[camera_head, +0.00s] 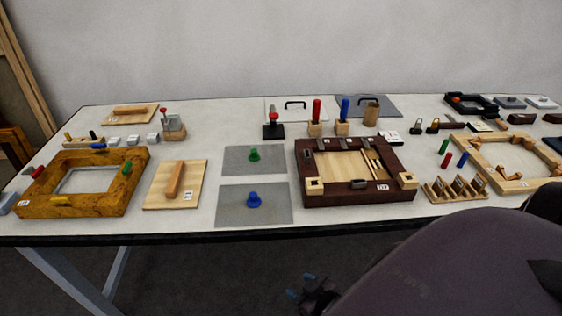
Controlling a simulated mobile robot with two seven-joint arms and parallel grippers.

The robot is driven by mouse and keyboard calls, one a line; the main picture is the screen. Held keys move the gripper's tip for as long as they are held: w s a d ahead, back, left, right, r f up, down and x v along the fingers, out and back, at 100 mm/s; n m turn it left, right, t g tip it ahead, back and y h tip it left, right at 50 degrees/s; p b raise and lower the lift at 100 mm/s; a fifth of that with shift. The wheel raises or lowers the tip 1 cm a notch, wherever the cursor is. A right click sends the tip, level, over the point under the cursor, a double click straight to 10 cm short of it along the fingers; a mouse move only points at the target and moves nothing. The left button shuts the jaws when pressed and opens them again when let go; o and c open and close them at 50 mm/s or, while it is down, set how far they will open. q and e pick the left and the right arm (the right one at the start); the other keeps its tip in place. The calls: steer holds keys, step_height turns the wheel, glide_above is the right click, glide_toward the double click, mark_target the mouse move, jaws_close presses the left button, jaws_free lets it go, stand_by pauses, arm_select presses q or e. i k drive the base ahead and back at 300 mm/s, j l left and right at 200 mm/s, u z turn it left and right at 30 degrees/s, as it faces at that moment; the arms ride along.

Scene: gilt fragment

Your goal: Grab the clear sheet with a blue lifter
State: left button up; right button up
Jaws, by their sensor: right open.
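The clear sheet with a blue lifter (232,213) lies flat near the front edge of the table, left of centre. It looks grey and see-through, with a blue knob (253,201) standing up from its middle. My right gripper (301,285) is in front of the table, at the bottom of the view, below and slightly right of the sheet. Its blue-tipped fingers are apart and empty, well clear of the sheet. My right arm fills the lower right. My left gripper is not in view.
A similar sheet with a green knob (254,154) lies just behind. A wooden board with a handle (158,194) is to the left, a dark brown frame (304,170) to the right. A yellow-brown frame (35,206) stands far left. The table's front edge (180,239) lies between gripper and sheet.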

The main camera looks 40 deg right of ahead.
mark_target(259, 203)
steer(key=z, duration=1)
